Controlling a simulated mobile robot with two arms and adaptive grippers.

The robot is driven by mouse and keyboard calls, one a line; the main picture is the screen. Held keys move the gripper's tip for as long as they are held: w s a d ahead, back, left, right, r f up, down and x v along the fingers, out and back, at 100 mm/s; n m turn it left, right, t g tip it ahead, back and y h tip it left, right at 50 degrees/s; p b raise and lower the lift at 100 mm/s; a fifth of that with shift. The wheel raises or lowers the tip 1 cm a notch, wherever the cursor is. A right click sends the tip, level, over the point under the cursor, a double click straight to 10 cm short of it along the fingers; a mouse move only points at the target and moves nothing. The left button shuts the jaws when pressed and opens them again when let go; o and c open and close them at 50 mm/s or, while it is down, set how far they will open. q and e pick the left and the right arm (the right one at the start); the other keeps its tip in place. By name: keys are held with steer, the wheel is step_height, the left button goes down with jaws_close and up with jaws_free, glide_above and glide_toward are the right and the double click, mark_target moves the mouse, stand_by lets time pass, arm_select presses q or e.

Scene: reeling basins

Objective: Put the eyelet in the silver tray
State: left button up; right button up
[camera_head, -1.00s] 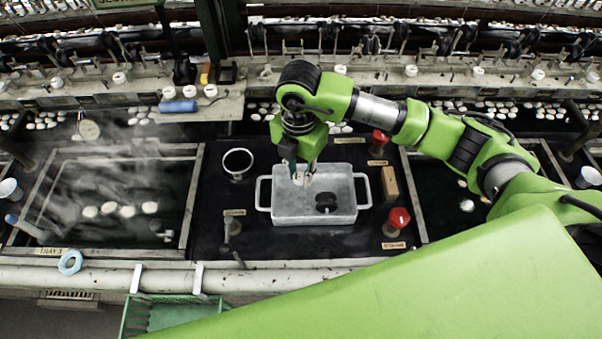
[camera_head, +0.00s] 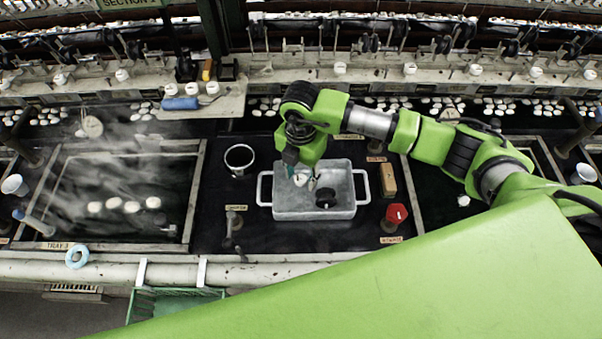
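The silver tray (camera_head: 284,214), a shallow rectangular pan with a handle at each end, stands in the middle of the dark worktop. My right gripper (camera_head: 302,177) points down over its back left part. Its two fingers look spread apart. A small white piece (camera_head: 300,179), perhaps the eyelet, shows between the fingertips; it seems free of them, but its height above the tray floor is unclear. A black round part (camera_head: 325,198) lies in the tray, right of the gripper. My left gripper is not in view.
A round metal-rimmed cup (camera_head: 239,159) stands left of the tray. A wooden block (camera_head: 388,181) and red knob (camera_head: 396,213) are at its right. A blue ring (camera_head: 77,256) lies on the front rail, near a green basket (camera_head: 170,303).

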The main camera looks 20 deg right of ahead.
mark_target(301, 177)
steer(key=shift+r, duration=0.15)
steer(key=shift+r, duration=0.2)
step_height(301, 177, up, 12)
steer(key=b, duration=0.3)
steer(key=shift+f, duration=0.15)
stand_by(0.3)
